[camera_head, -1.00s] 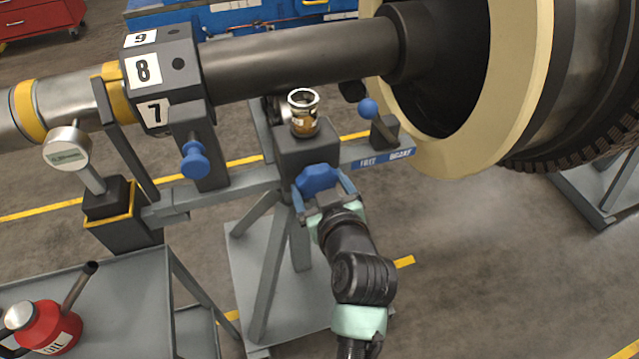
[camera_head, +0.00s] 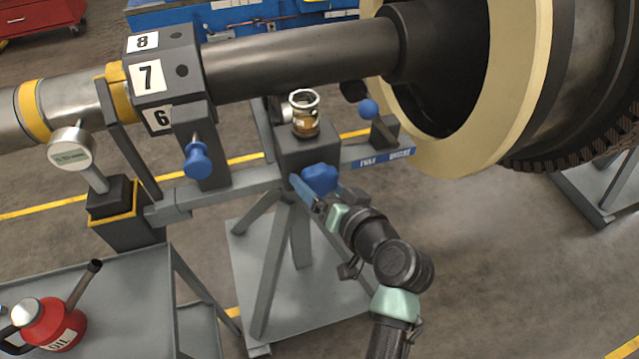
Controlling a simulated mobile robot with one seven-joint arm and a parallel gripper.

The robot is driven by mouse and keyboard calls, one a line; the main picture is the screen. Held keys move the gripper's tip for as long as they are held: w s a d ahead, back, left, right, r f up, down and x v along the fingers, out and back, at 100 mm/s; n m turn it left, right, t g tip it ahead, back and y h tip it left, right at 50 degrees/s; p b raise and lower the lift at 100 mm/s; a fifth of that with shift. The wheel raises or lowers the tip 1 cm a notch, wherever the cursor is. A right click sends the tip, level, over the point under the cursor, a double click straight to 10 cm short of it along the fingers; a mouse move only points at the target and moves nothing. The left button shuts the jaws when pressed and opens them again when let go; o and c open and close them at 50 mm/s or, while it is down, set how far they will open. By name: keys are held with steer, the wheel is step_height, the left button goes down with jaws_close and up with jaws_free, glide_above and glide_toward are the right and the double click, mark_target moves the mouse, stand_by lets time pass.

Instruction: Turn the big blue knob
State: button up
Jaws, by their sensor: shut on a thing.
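The big blue knob (camera_head: 320,178) is on the front of the grey block on the stand, below a small glass cup with amber liquid. My gripper (camera_head: 318,190) is shut on the knob, with its blue fingers on either side of it. The gripper is rolled, with one finger low at the left and the other partly hidden at the right. The numbered block (camera_head: 160,72) on the shaft shows 8, 7 and 6, with 7 facing front.
A smaller blue knob (camera_head: 197,160) sticks out below the numbered block. A blue-balled lever (camera_head: 368,109) stands to the right. A dial gauge (camera_head: 71,150) is at the left. A red oil can (camera_head: 50,322) stands on the cart (camera_head: 120,300).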

steer(key=shift+m+y, duration=0.3)
stand_by(0.4)
steer(key=o, duration=1.1)
steer(key=v, duration=1.3)
